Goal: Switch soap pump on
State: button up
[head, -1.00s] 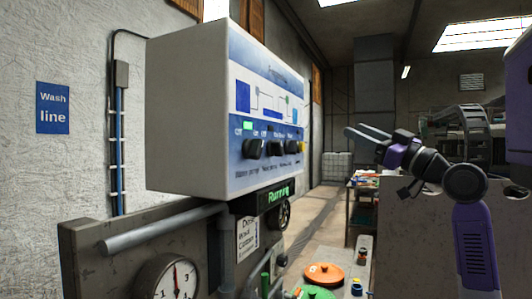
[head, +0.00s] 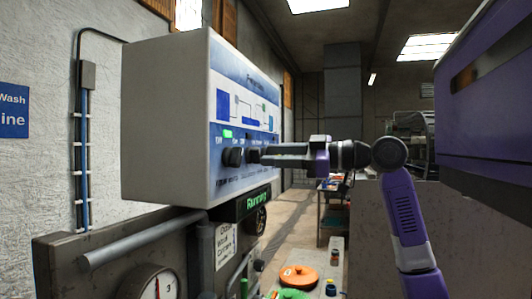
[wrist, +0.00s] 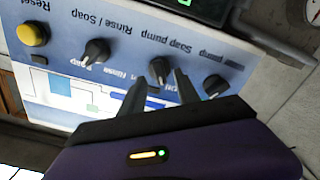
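The control box (head: 165,120) hangs at the left in the head view, with a row of black knobs on its front panel. The soap pump knob (wrist: 159,68) is black with a light pointer mark, beside its "Soap pump" label in the upside-down wrist view. It also shows in the head view (head: 253,155). My gripper (wrist: 158,80) is open, its two fingers apart on either side of the line to this knob, with the tips close to it. I cannot tell whether they touch it. In the head view my gripper (head: 264,154) reaches the panel from the right and covers the knobs beyond.
The water pump knob (wrist: 215,86) and the rinse/soap knob (wrist: 95,52) flank the soap pump knob. A yellow reset button (wrist: 33,34) is farther left. A green lamp (head: 227,133) is lit. A display (head: 256,202) below the box reads "Running".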

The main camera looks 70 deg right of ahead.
aim_at(254, 155)
jog(key=shift+w, duration=1.2)
grip_shut()
jog(key=shift+m, duration=0.3)
jog(key=m+p, duration=0.3)
jog(key=m, duration=0.2)
jog(key=shift+r, duration=0.15)
jog(key=m+p, duration=0.2)
jog(key=m, duration=0.2)
jog(key=shift+p, duration=0.3)
jog(key=shift+m+p, duration=0.6)
jog(key=shift+m, duration=0.5)
jog(key=shift+d+m, duration=0.1)
jog(key=shift+m, duration=0.2)
